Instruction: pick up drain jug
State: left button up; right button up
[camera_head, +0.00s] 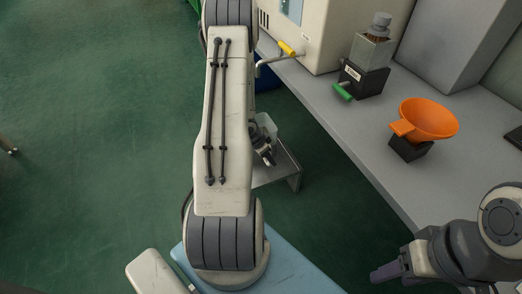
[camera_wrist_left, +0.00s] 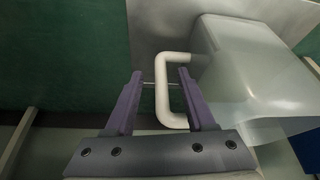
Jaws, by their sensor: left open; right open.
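The drain jug (camera_wrist_left: 250,75) is a translucent pale container with a white loop handle (camera_wrist_left: 162,95), seen at the right of the left wrist view. In the head view only a bit of the jug (camera_head: 268,122) shows beside my left arm, above a low grey stand. My left gripper (camera_wrist_left: 160,78) is open, its purple fingers on either side of the handle's upright bar. I cannot tell whether they touch it. In the head view my left arm hides most of this gripper. My right gripper (camera_head: 378,273) is open and empty at the lower right.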

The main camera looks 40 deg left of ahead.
pick_arm(q)
jog(key=b+x, duration=0.1)
jog(key=x, duration=0.1)
jog(key=shift+w+f, duration=0.1)
jog(key=shift+f, duration=0.15)
grip_shut()
jog(key=shift+r, duration=0.1)
dwell(1.1)
